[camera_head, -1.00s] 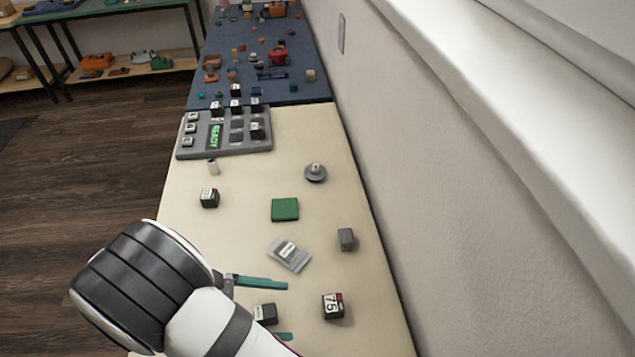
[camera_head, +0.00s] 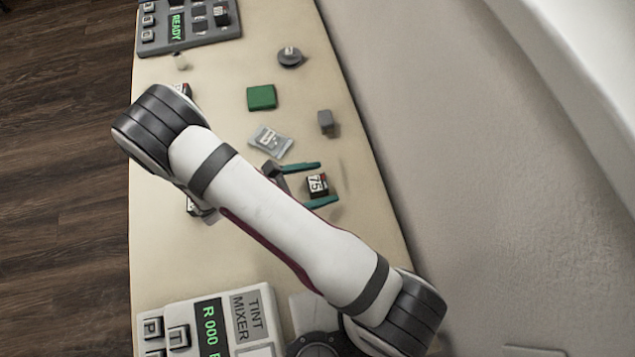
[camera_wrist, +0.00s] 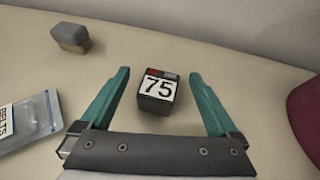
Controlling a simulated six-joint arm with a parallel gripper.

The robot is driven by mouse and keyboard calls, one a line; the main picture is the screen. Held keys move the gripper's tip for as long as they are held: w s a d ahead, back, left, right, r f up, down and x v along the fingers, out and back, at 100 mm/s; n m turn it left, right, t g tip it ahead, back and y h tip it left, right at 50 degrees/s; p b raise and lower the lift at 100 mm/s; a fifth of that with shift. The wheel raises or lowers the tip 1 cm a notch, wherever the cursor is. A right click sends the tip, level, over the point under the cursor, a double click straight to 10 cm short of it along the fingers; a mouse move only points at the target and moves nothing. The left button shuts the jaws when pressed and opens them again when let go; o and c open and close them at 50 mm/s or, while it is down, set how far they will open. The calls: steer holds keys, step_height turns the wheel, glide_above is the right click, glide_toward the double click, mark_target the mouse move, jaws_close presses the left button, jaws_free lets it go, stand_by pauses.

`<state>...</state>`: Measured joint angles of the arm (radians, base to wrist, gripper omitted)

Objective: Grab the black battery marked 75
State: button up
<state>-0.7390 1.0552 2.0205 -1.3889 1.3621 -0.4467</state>
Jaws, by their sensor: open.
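The black battery (camera_head: 316,184) has a white label marked 75 and a small red patch on top. It stands on the cream table beside the wall. My gripper (camera_head: 320,182) is open, with its two teal fingers on either side of the battery in the head view. In the wrist view the battery (camera_wrist: 158,91) sits between the open fingertips (camera_wrist: 157,77), with a gap to each finger. I cannot tell whether the fingers are down at the battery's height.
A grey block (camera_head: 325,122), a bag labelled BELTS (camera_wrist: 28,122) and a green square (camera_head: 261,97) lie nearby. A round grey piece (camera_head: 290,57) is farther off. A tint mixer panel (camera_head: 212,320) and a READY panel (camera_head: 190,25) stand at opposite ends. The wall borders the right side.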

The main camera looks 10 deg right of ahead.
jaws_close()
stand_by(0.4)
steer(key=shift+r, duration=0.15)
